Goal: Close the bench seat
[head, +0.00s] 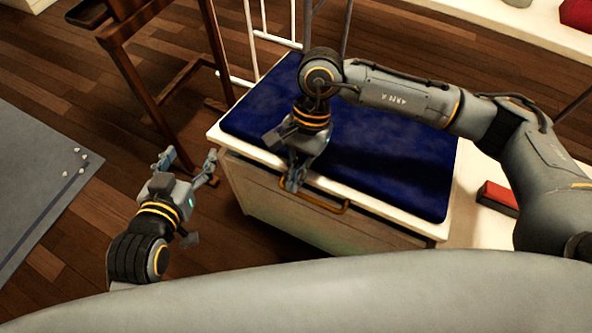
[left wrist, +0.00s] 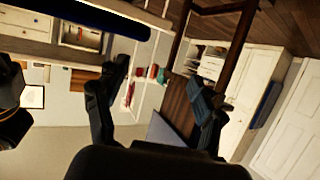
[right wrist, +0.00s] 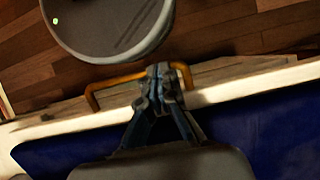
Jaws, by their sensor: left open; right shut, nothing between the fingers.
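The bench seat (head: 390,178) has a dark blue cushion on a white-edged lid, which lies flat on the white box in the head view. A brass handle (head: 318,200) is on the box's front face, just under the lid edge. My right gripper (head: 292,184) is shut and empty at the lid's front edge, by the handle. In the right wrist view its fingertips (right wrist: 162,70) overlap the handle (right wrist: 100,95); I cannot tell if they touch it. My left gripper (head: 188,158) is open and empty, left of the bench, over the floor.
A wooden chair (head: 150,50) stands behind and left of the bench. A red and black box (head: 497,197) lies on a white surface right of the bench. A grey rug (head: 35,180) covers the floor at left. Bare wooden floor lies between rug and bench.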

